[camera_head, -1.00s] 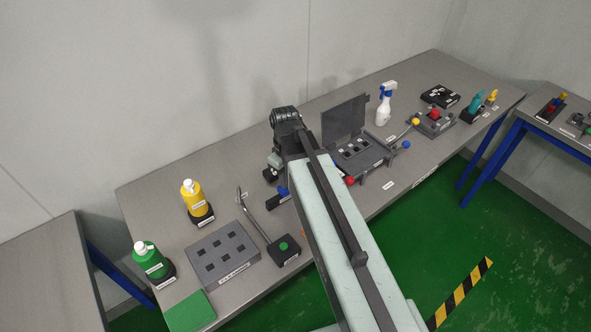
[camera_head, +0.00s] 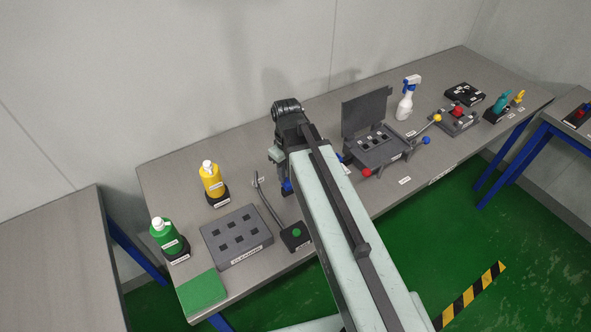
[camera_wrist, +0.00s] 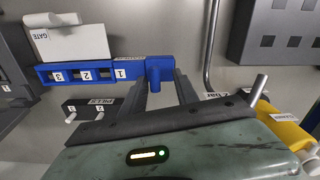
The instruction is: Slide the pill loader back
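The blue pill loader (camera_wrist: 105,70), a bar with compartments numbered 3, 2 and 1, lies across the upper left of the wrist view. A blue knob (camera_wrist: 156,75) hangs at its right end. My gripper (camera_wrist: 163,82) has its two dark fingers at this knob, one toward each side. Whether they press on it is not clear. In the head view only a bit of blue (camera_head: 287,186) shows beside my wrist, and my arm hides the fingers.
A white block labelled GATE (camera_wrist: 75,43) stands beside the loader, and a dark labelled block (camera_wrist: 95,108) sits below it. The grey block with square pockets (camera_head: 237,235), green-button box (camera_head: 294,236) and yellow bottle (camera_head: 211,181) stand left of my arm. A lidded unit (camera_head: 375,145) stands right.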

